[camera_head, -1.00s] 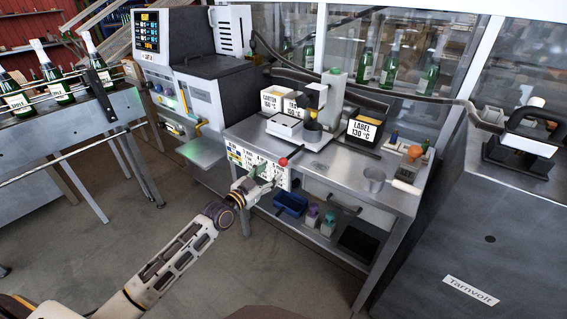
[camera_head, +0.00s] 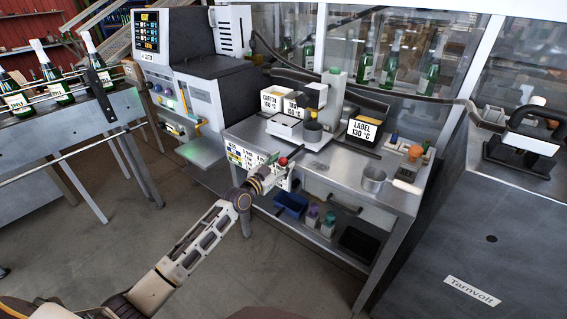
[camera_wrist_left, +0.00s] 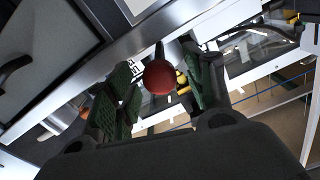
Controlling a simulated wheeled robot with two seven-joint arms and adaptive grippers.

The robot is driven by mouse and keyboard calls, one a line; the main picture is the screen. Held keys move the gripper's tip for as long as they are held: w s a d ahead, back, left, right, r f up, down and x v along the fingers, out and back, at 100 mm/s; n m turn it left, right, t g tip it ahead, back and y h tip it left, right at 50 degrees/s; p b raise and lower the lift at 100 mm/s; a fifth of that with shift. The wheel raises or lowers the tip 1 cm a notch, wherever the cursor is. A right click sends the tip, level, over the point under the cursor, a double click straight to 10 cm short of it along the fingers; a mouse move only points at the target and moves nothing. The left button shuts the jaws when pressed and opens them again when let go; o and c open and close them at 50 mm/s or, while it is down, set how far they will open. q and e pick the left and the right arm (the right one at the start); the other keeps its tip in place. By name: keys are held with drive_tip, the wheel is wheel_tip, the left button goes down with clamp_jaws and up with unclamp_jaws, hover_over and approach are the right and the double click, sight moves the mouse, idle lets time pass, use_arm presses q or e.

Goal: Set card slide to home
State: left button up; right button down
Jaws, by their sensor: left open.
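The card slide shows as a red ball knob (camera_head: 283,161) at the front edge of the steel bench, beside a white printed card (camera_head: 240,158) with coloured labels. My left gripper (camera_head: 273,171) is at the knob, coming from the front left. In the left wrist view the red knob (camera_wrist_left: 160,77) sits between the two green-padded fingers (camera_wrist_left: 158,90), which are apart. I cannot tell whether a finger touches it. The gripper and forearm hide part of the card in the head view. My right gripper is not in view.
A lower shelf holds a blue bin (camera_head: 291,204). A bottle conveyor (camera_head: 60,125) stands at the left. The floor in front of the bench is clear.

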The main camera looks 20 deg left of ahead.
use_arm(q)
drive_tip(key=shift+w+d, duration=0.25)
drive_tip(key=shift+w, duration=0.45)
drive_tip(key=shift+c, duration=0.2)
clamp_jaws()
